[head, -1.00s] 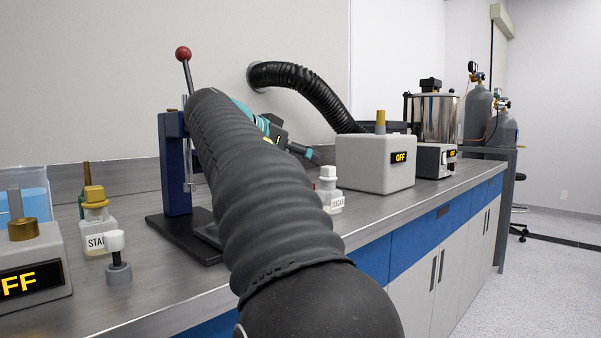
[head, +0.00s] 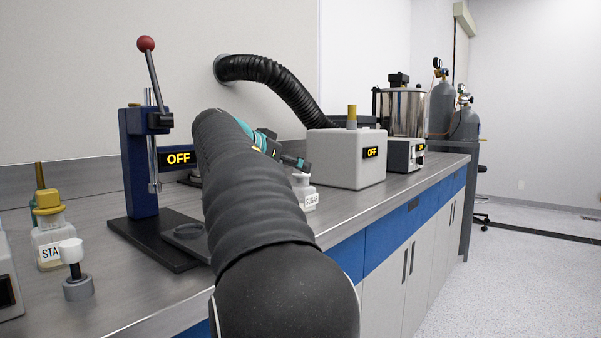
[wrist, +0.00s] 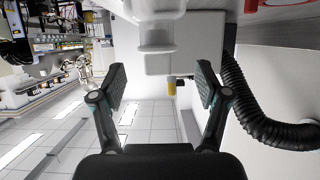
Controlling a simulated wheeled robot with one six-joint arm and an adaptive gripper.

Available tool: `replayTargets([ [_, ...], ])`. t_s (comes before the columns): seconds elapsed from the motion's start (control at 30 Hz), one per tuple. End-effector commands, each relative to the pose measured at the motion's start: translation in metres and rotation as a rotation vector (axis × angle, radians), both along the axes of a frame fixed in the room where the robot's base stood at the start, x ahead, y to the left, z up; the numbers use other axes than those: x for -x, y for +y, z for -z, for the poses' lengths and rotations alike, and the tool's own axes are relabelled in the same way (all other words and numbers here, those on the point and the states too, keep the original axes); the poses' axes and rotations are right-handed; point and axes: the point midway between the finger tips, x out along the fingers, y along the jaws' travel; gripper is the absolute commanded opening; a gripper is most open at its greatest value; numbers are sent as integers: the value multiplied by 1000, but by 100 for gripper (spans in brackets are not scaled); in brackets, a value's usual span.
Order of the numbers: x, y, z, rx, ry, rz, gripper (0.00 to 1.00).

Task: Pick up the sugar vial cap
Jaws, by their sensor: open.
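The sugar vial (head: 306,197) stands on the bench, small and clear-white with a SUGAR label. Its white cap (head: 301,178) sits on top, partly behind my gripper (head: 297,162). In the wrist view the vial (wrist: 156,8) shows upside down at the top centre. Its cap (wrist: 157,48) points down the picture, beyond the fingertips and between their lines. My gripper (wrist: 160,85) is open and empty, with a finger on each side. I see no contact with the cap.
A grey box (head: 347,160) with an OFF display stands just beyond the vial. A blue press (head: 138,165) with a red-knobbed lever is left of my arm. A starch vial (head: 50,240) and a small white-topped grey piece (head: 76,270) are at the left. A black hose (head: 270,80) hangs behind.

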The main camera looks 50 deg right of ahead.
Motion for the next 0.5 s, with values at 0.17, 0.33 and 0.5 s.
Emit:
replayTargets([
  [0.17, 1, -24, 13, -1, 2, 5, 75],
  [0.33, 0, -37, 18, 0, 1, 3, 75],
  [0.5, -1, -38, 19, 0, 0, 1, 75],
])
